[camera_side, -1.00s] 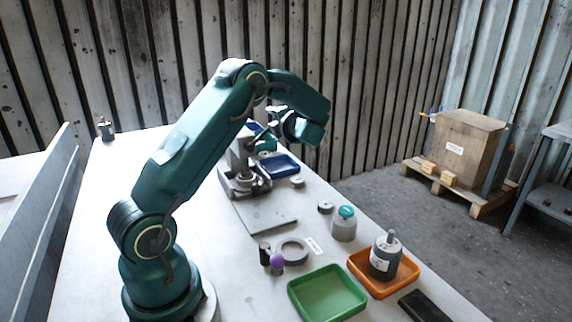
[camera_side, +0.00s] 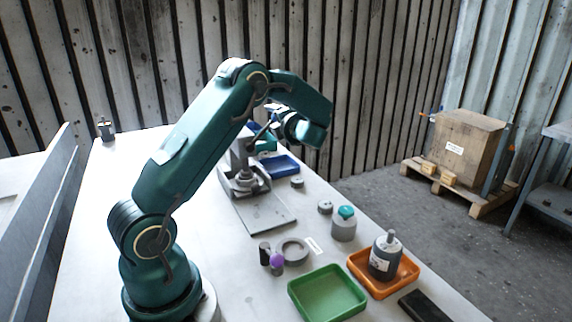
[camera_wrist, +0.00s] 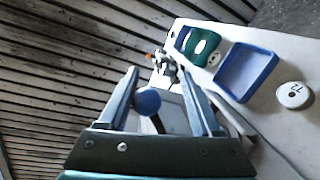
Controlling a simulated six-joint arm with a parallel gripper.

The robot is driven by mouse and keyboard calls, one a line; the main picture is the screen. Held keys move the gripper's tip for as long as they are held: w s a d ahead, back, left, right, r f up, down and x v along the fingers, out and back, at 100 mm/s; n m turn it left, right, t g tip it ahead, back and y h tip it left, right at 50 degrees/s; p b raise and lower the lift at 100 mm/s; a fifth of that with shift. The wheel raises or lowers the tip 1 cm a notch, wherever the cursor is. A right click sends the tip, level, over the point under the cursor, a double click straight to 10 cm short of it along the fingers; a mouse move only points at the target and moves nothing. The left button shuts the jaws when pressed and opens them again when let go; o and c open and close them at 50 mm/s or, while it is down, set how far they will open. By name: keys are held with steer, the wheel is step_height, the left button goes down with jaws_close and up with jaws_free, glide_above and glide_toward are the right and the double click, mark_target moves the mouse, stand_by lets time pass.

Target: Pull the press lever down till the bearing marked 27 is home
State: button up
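The press (camera_side: 245,178) stands on the bench beyond my arm in the side view, its upper part partly hidden by my arm. In the wrist view a blue ball knob (camera_wrist: 148,102) on a dark rod, seemingly the press lever, shows between my fingers, closer to the left one. My gripper (camera_wrist: 159,72) has its fingers spread, with a gap at the right of the knob; I cannot tell whether the left finger touches it. A grey disc (camera_wrist: 293,95) with a mark like 72 lies on the bench, and shows in the side view (camera_side: 297,182). No bearing in the press is clearly seen.
A blue tray (camera_wrist: 248,72) lies beside the press.

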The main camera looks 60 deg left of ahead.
steer(key=shift+s+d+r, duration=0.15)
steer(key=shift+d, duration=0.95)
steer(key=shift+s+d+r, duration=0.1)
steer(key=shift+d+r, duration=0.05)
steer(key=shift+d, duration=0.95)
steer(key=shift+d, duration=0.1)
steer(key=d, duration=0.2)
steer(key=d+r, duration=0.1)
steer(key=d, duration=0.2)
steer(key=shift+s+d, duration=0.2)
steer(key=shift+d, duration=0.1)
